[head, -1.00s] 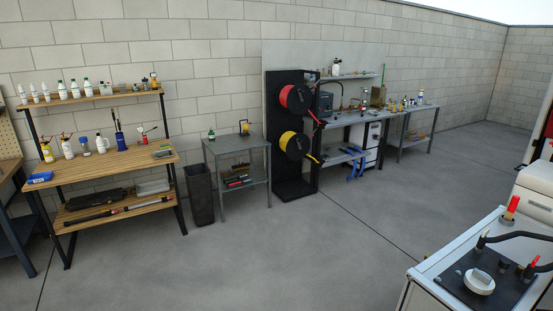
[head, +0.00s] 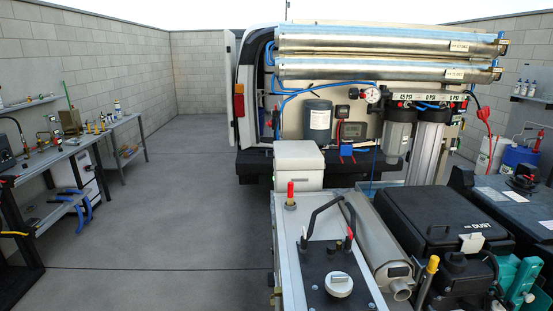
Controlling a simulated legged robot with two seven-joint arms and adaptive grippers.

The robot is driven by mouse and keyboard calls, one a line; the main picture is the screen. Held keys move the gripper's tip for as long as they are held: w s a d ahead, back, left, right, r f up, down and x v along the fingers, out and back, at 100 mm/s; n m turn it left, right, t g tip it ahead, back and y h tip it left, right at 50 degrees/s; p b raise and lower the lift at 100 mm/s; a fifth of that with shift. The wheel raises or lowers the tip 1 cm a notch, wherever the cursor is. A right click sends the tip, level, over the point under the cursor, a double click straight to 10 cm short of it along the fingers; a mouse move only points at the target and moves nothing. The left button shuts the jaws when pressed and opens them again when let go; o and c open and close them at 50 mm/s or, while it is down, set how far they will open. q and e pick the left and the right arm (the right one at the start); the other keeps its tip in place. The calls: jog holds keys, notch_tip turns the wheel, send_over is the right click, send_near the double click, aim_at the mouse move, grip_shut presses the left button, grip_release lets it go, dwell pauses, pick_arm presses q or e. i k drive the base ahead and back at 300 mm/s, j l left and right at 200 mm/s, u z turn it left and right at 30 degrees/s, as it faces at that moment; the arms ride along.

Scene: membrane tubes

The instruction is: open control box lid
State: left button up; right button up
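A pale grey box (head: 299,162) with a closed lid stands behind the red-handled valve, in front of the van's rear. A small dark unit with a display (head: 352,132) is mounted on the panel at the van's back. No label that I can read tells which of these is the control box. Neither of my grippers is in the head view.
A cart top with a black plate (head: 335,275), white knob (head: 339,284) and red-handled valve (head: 291,193) is close in front. A black case (head: 440,215) lies right of it. Steel tubes (head: 390,43) span the van (head: 250,95). Floor (head: 185,200) is clear at left.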

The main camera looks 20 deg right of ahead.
aim_at(288, 154)
jog(key=i+j+z, duration=0.4)
jog(key=j+z, duration=0.2)
jog(key=i+j+z, duration=0.1)
jog(key=j+z, duration=0.25)
